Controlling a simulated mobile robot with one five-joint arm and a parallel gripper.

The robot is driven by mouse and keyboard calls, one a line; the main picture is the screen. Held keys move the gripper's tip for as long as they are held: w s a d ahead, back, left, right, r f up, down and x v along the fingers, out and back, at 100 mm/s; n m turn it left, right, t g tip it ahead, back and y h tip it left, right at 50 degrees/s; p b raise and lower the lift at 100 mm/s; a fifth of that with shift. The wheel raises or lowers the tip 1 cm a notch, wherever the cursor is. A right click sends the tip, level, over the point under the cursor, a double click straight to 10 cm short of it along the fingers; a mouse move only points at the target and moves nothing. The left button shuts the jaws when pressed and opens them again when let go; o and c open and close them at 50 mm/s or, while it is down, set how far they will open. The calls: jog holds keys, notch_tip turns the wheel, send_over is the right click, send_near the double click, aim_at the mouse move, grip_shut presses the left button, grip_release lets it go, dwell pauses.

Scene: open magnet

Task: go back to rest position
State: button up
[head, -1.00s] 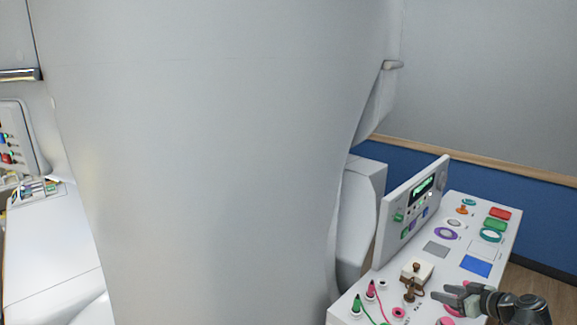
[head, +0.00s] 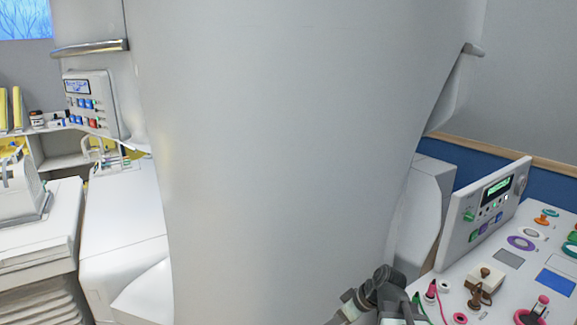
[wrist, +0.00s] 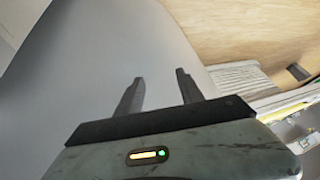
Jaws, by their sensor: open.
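My gripper (wrist: 160,84) shows in the wrist view with its two dark fingers apart and nothing between them. Beyond the fingers are a smooth grey-white surface and a pale wooden surface. In the head view part of my arm (head: 376,294) shows at the bottom edge, in front of the big white column and left of the control bench. I cannot make out the fingertips there.
A large white column (head: 285,150) fills the middle of the head view. At right a bench (head: 508,259) carries an upright panel (head: 487,212), plugs and coloured rings. At left stand a white counter (head: 122,215) and a wall-side control box (head: 90,102).

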jog(key=s+a+f+m+g+h, duration=0.2)
jog(key=s+a+f+h, duration=0.1)
jog(key=s+f, duration=0.1)
jog(key=s+d+m+g+h, duration=0.1)
jog(key=s+d+m+h, duration=0.1)
jog(key=d+m, duration=0.3)
jog(key=shift+s+d+f+m+h, duration=0.3)
jog(key=shift+m+h, duration=0.1)
jog(key=shift+m, duration=0.7)
